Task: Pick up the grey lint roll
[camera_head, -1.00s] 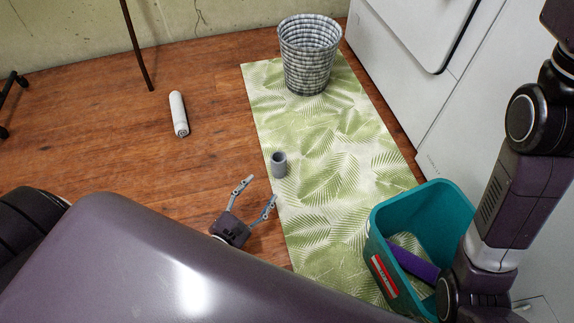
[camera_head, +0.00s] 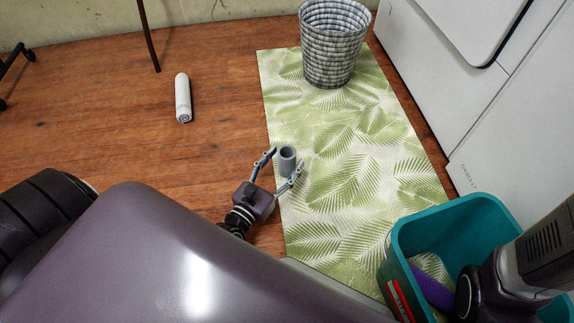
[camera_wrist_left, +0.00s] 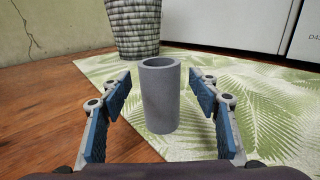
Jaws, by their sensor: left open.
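The grey lint roll (camera_head: 288,160) is a short hollow grey cylinder standing upright on the leaf-patterned mat, near its left edge. My left gripper (camera_head: 283,163) is open, with its two fingers reaching to either side of the roll. In the left wrist view the roll (camera_wrist_left: 161,95) stands between and a little beyond the open fingers (camera_wrist_left: 162,105), with a visible gap on each side. My right arm shows at the right edge, over the teal bin; its gripper is not visible.
The green leaf mat (camera_head: 345,175) runs along white appliances (camera_head: 440,90). A woven basket (camera_head: 333,45) stands at its far end. A teal bin (camera_head: 470,215) holding a purple item (camera_head: 432,290) stands at the right. A white cylinder (camera_head: 183,98) lies on the open wooden floor.

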